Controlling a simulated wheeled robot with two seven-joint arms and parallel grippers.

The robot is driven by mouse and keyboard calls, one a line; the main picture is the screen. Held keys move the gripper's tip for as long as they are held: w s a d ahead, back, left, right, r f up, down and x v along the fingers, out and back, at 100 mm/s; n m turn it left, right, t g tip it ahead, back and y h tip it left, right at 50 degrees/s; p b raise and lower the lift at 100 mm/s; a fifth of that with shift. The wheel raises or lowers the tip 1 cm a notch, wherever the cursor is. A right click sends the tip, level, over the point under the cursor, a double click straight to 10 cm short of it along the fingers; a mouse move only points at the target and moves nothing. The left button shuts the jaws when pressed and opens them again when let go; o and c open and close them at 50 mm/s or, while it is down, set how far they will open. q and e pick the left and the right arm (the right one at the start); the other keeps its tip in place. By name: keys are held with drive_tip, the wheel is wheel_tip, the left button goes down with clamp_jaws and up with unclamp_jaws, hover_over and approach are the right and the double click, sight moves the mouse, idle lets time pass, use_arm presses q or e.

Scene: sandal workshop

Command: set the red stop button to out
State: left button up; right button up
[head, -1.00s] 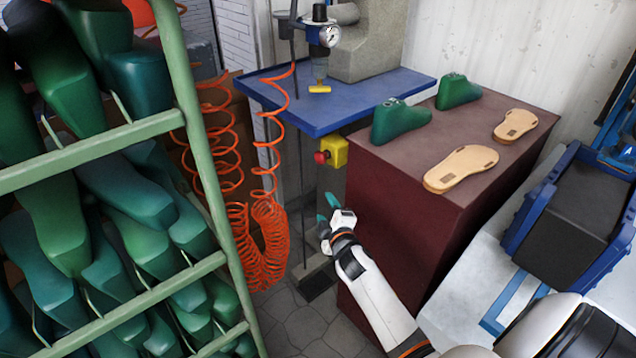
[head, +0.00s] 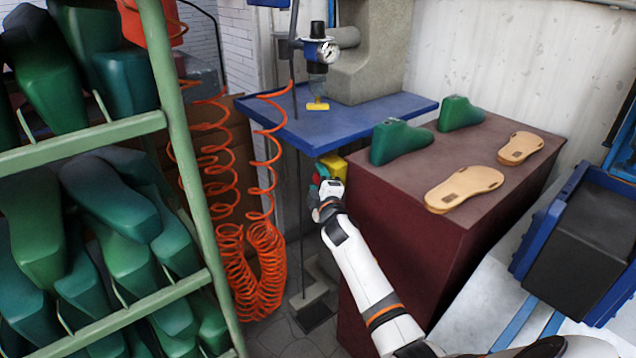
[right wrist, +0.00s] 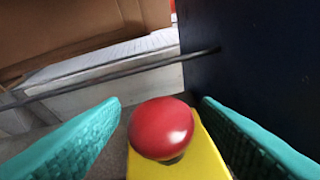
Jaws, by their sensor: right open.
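The red stop button (right wrist: 161,128) is a round mushroom head on a yellow box (right wrist: 200,155), low in the middle of the right wrist view. In the head view the yellow box (head: 334,164) shows below the blue table's front edge, partly hidden by my right gripper (head: 322,182). There the gripper hides most of the button. My right gripper's two teal fingers are open, one on each side of the button in the right wrist view (right wrist: 160,135), with visible gaps. Nothing is held. My left gripper is not in view.
A blue table (head: 380,115) stands above the box. A dark red cabinet (head: 415,230) with green lasts and tan soles on top is right of my forearm. Coiled orange hose (head: 250,270) and a green rack (head: 185,130) of lasts are on the left.

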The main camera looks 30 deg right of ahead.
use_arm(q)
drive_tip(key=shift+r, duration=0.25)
use_arm(e)
drive_tip(key=shift+w+d, duration=0.1)
drive_tip(key=shift+w, duration=0.15)
clamp_jaws()
drive_tip(key=shift+a+f, duration=0.1)
drive_tip(key=shift+a, duration=0.55)
unclamp_jaws()
use_arm(q)
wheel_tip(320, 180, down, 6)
drive_tip(key=p, duration=0.2)
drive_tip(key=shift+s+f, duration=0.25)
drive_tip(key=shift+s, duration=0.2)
use_arm(e)
drive_tip(key=v, duration=1.2)
